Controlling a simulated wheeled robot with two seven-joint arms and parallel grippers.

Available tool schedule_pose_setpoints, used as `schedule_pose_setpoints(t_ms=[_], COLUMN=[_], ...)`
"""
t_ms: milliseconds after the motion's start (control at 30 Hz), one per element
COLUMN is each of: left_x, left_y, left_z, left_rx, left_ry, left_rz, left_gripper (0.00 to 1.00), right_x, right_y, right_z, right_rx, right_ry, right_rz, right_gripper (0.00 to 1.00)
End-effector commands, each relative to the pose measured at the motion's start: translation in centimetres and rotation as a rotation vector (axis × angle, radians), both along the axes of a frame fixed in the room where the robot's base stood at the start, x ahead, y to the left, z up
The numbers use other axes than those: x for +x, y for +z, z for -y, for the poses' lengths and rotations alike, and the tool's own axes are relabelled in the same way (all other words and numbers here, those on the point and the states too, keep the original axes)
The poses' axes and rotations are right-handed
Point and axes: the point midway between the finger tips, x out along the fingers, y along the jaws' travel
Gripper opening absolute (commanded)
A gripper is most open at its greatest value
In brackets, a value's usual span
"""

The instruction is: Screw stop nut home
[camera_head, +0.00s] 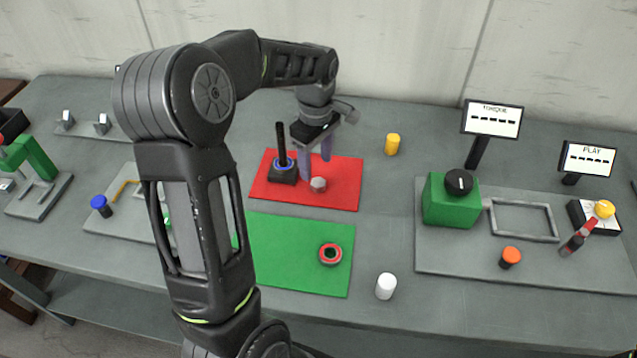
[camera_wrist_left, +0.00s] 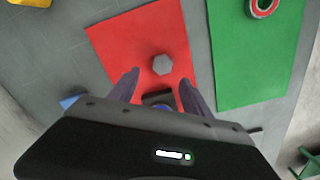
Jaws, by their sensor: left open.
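A grey hexagonal nut (camera_head: 318,185) lies on the red mat (camera_head: 345,198); it also shows in the left wrist view (camera_wrist_left: 162,64). A screw jack with a black square base (camera_head: 283,175), a blue ring and an upright black spindle stands on the same mat, left of the nut. My left gripper (camera_head: 316,169) is open, pointing down over the mat, with its fingers close behind the nut. In the left wrist view the nut lies just beyond and between the fingertips (camera_wrist_left: 158,77), with nothing gripped. The jack is mostly hidden there. My right gripper is not in view.
A red ring (camera_head: 330,254) lies on the green mat (camera_head: 290,283). A yellow cylinder (camera_head: 392,145) and a white cylinder (camera_head: 386,286) stand on the table. At right, a grey plate (camera_head: 450,257) carries a green block (camera_head: 448,205) with a black knob. My left arm hides part of the left side.

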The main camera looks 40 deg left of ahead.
Motion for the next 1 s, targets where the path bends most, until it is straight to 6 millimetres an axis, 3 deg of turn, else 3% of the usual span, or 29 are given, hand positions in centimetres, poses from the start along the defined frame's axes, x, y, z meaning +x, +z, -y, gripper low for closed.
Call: schedule_pose_setpoints(t_ms=[267, 667, 1000], left_x=[-0.1, -0.3, -0.3], left_y=[-0.3, -4.9, -5.2], left_z=[0.0, 0.1, 0.1], left_rx=[0.0, -0.001, 0.0], left_ry=[0.0, 0.0, -0.001], left_rz=[-0.002, -0.002, 0.0], left_gripper=[0.57, 0.57, 0.57], right_x=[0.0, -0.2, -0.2], right_y=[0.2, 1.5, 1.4], right_z=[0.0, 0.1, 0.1], right_rx=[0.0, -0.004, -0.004], right_ry=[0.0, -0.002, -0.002], right_rz=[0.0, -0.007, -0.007], right_gripper=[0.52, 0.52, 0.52])
